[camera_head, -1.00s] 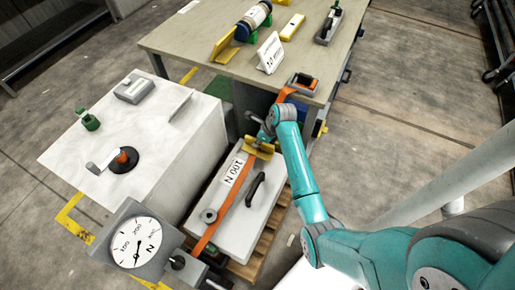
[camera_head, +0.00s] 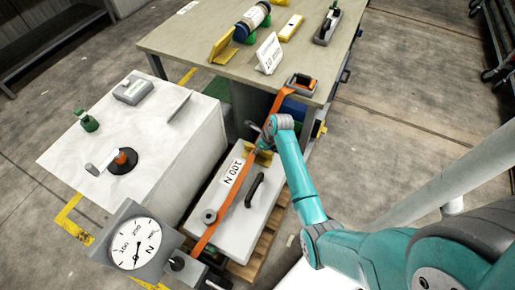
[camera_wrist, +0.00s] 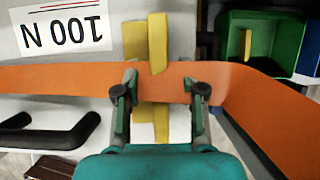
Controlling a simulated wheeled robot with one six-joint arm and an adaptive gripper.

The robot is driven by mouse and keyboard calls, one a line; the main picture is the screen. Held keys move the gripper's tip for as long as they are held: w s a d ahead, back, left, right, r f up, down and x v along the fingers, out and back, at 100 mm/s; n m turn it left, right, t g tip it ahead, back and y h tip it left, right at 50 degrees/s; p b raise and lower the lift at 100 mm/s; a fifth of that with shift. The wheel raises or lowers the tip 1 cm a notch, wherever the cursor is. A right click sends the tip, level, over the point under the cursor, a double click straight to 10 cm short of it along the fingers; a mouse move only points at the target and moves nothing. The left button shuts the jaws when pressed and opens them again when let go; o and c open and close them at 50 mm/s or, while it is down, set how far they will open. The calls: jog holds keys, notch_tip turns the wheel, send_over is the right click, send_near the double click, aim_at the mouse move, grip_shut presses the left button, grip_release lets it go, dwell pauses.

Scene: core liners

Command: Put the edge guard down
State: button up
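The yellow edge guard (camera_head: 262,158) is at the upper edge of the pale grey box (camera_head: 232,232), by the orange strap (camera_head: 224,218). In the wrist view, parts of the edge guard (camera_wrist: 158,40) show above and below the strap (camera_wrist: 60,77). A yellow tab overlaps the strap's upper edge; the middle of the guard is hidden. My gripper (camera_wrist: 160,88) is over the strap and guard, its two fingers apart with strap and yellow visible between them. It looks open; fingertip contact cannot be told.
A white-topped block (camera_head: 150,175) stands left of the box. The workbench (camera_head: 190,45) holds a ratchet (camera_head: 301,84), a sign and another yellow angle piece (camera_head: 223,44). A green bin (camera_wrist: 262,22) lies beyond the box.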

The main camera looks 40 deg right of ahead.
jog(key=v, duration=1.1)
jog(key=shift+r, duration=0.2)
jog(key=shift+s+r, duration=0.2)
jog(key=shift+r, duration=0.2)
jog(key=shift+s, duration=0.1)
